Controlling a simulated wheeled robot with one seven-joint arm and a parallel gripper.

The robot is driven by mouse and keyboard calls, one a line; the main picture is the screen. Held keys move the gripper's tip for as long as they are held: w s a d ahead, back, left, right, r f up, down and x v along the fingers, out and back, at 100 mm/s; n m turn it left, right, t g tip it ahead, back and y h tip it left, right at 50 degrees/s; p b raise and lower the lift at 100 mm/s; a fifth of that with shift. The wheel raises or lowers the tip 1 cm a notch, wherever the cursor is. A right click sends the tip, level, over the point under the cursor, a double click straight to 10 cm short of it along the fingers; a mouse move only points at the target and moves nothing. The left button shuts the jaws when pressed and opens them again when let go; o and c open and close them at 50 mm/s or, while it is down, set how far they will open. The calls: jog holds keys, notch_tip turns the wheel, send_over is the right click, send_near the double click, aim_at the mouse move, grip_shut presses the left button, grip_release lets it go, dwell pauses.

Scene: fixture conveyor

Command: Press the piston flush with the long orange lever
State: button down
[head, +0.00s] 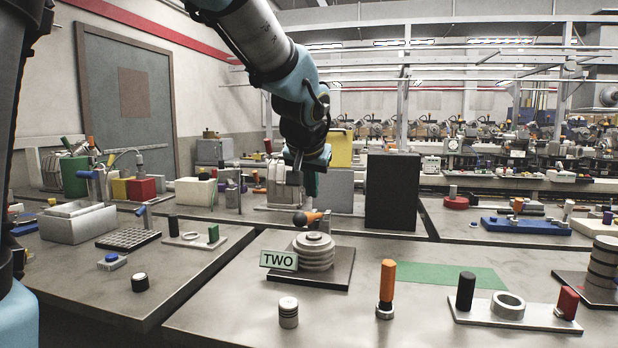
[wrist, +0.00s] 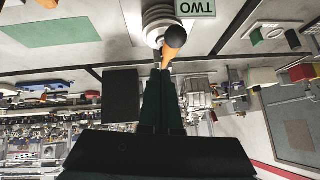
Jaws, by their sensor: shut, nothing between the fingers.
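My gripper (head: 297,181) is shut and empty, pointing down above and behind the lever in the head view. In the wrist view its fingertips (wrist: 161,72) appear close to the lever; contact cannot be told.
A short grey cylinder (head: 288,313) and an upright orange handle (head: 387,288) stand in front. A plate with black and red posts (head: 508,308) is at the right, near a dark ringed stack (head: 604,262). A black upright box (head: 393,192) stands behind. Green mat (head: 440,275) is bare.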

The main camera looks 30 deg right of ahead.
aim_at(307, 214)
notch_tip(307, 214, up, 4)
jog(key=y+p, duration=0.1)
jog(key=p, duration=0.3)
jog(key=w+f, duration=0.1)
jog(key=f, duration=0.2)
jog(key=w+d+f, duration=0.1)
jog(key=w+f, duration=0.1)
jog(key=f, duration=0.2)
jog(key=w+f+b, duration=0.1)
jog(key=w+f, duration=0.1)
jog(key=f, duration=0.1)
jog(key=shift+d+f, duration=0.25)
jog(key=shift+f, duration=0.05)
jog(key=shift+a+f, duration=0.1)
jog(key=shift+f, duration=0.5)
